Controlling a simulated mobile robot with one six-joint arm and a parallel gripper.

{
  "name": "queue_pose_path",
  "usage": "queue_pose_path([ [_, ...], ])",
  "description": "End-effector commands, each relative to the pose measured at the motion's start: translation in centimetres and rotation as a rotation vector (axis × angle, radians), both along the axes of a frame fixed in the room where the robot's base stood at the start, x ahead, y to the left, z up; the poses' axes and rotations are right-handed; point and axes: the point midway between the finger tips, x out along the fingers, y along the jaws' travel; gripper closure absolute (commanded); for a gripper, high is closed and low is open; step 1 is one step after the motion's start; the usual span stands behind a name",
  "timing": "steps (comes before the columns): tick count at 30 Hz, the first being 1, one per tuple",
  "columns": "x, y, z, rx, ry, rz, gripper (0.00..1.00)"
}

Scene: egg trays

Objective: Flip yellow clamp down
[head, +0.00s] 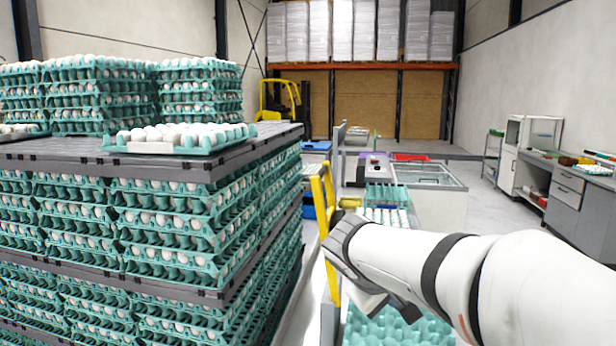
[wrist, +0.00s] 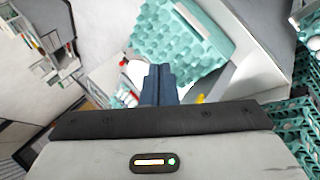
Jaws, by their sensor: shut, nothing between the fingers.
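The yellow clamp (head: 318,203) stands upright in the head view, just left of my arm's end, beside the pallet stack.
A tall pallet stack of teal egg trays (head: 160,225) fills the left, topped by a dark board (head: 95,150). An empty teal tray (head: 390,326) lies below my arm; a teal tray (wrist: 185,40) shows in the wrist view. A grey workbench (head: 572,190) stands right, across clear floor.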

Motion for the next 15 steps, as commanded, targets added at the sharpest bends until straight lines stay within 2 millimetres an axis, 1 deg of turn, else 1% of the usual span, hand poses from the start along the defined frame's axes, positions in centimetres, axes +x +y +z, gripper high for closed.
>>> queue_pose_path([
  [1, 3.4, 2.0, 1.8, -0.093, -0.038, 0.067, 1.0],
  [2, 5.2, 3.1, 2.8, -0.15, -0.066, 0.101, 1.0],
  [3, 7.5, 4.7, 4.3, -0.222, -0.11, 0.145, 1.0],
  [5, 10.6, 7.6, 6.6, -0.326, -0.18, 0.209, 1.0],
  [6, 12.4, 9.7, 7.9, -0.389, -0.227, 0.248, 1.0],
  [8, 14.7, 13.0, 9.8, -0.472, -0.3, 0.3, 1.0],
  [9, 15.8, 15.0, 10.9, -0.522, -0.347, 0.329, 1.0],
  [10, 16.6, 16.5, 11.7, -0.554, -0.381, 0.349, 1.0],
  [12, 17.7, 19.6, 13.2, -0.615, -0.449, 0.388, 1.0],
  [15, 18.6, 22.7, 14.6, -0.673, -0.52, 0.422, 1.0],
])
